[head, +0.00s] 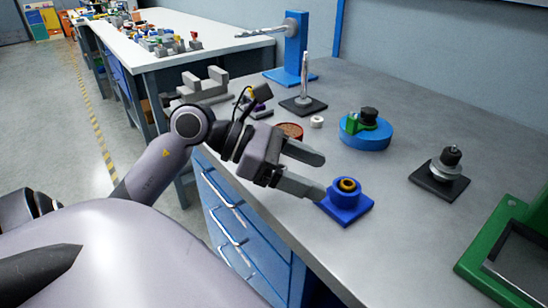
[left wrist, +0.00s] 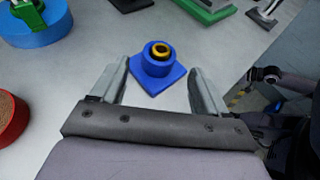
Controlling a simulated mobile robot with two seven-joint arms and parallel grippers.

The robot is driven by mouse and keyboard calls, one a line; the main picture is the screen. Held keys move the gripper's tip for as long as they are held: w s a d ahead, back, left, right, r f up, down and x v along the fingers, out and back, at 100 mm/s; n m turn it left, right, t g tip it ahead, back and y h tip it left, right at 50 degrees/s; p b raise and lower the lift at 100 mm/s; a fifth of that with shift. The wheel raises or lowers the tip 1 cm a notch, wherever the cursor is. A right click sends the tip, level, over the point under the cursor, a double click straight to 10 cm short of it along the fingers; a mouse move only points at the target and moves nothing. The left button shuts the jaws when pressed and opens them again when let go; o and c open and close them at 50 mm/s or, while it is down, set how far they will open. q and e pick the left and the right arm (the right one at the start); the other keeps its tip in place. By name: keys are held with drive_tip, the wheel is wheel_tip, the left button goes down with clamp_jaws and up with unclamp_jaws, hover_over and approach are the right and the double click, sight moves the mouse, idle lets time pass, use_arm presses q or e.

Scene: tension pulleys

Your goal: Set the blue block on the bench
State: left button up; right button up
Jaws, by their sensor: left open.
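The blue block (head: 345,208) has a square base and a round collar with a yellow ring in its top. It stands upright on the grey bench (head: 400,234) near the front edge. In the left wrist view the blue block (left wrist: 155,72) sits ahead of and between the fingers. My left gripper (head: 318,174) is open and empty. One finger lies close to the block's left side in the head view; whether it touches cannot be told. In the left wrist view both fingers of the gripper (left wrist: 160,75) are apart. My right gripper is not in view.
A blue disc (head: 364,133) with a green part stands behind the block. A black-based pulley post (head: 440,174) and a green frame (head: 510,250) are to the right. A red round container (head: 290,130) sits behind my left gripper. The bench between the block and the pulley post is clear.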

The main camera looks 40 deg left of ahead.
use_arm(q)
drive_tip(key=v, duration=0.4)
drive_tip(key=shift+s+a+r+b, duration=0.1)
drive_tip(key=shift+s+a+b, duration=0.15)
drive_tip(key=shift+b, duration=0.1)
drive_tip(key=shift+v, duration=0.95)
